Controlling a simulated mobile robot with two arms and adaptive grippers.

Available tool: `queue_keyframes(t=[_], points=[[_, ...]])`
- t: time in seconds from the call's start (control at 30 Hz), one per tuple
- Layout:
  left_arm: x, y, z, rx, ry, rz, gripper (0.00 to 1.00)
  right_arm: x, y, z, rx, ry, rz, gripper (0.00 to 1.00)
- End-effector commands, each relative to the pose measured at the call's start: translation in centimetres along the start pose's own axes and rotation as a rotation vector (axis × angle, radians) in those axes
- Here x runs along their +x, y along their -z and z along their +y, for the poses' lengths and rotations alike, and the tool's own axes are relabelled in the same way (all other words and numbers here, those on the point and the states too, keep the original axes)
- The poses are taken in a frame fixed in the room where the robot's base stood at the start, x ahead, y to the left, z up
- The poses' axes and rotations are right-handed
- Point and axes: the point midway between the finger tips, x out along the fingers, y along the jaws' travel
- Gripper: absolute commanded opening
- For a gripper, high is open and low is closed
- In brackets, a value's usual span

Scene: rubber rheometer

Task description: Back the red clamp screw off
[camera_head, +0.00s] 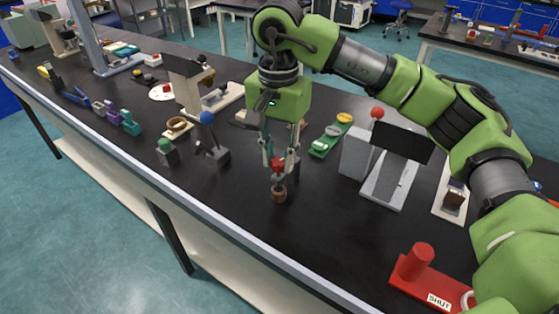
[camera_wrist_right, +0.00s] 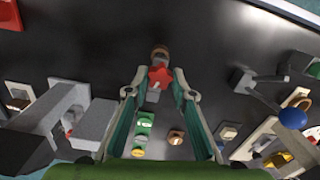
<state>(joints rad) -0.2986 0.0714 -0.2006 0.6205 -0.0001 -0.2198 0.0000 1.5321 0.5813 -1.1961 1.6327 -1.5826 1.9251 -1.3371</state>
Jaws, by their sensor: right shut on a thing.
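The red clamp screw (camera_head: 279,166) shows between the fingertips of my right gripper (camera_head: 278,163), over the middle of the black bench. In the right wrist view its star-shaped red head (camera_wrist_right: 160,76) sits between the tips of my right gripper (camera_wrist_right: 159,78). The gripper is shut on it. A grey piece is partly visible beside the red head, and a small brown cylinder (camera_head: 279,194) stands just below on the bench side; it also shows in the wrist view (camera_wrist_right: 160,52). The fingers hide part of the screw and its mount. My left gripper is not in view.
A blue-knobbed lever (camera_head: 208,118) and a green-knobbed block (camera_head: 166,150) stand to the left. A green strip (camera_head: 330,135) and a grey unit with a dark panel (camera_head: 402,142) stand to the right. A red "SHUT" block (camera_head: 424,275) is nearer. The bench's front middle is clear.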

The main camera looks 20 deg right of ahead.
Motion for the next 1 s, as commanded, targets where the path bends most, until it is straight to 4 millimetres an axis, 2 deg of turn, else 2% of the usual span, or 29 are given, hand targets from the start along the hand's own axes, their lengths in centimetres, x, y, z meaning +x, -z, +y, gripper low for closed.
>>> queue_keyframes(t=[0.33,0.67,0.97,1.0], points=[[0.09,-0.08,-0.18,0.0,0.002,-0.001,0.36,0.17,-0.05,0.0,-0.033,-0.002,-0.001,0.02],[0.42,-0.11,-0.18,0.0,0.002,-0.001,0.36,0.18,-0.05,-0.03,-0.373,-0.002,-0.001,0.02],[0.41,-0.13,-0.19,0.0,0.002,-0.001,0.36,0.18,-0.07,-0.02,-0.41,-0.002,-0.002,0.02],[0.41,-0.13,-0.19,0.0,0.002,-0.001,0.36,0.18,-0.07,-0.02,-0.409,-0.002,-0.002,0.34]])
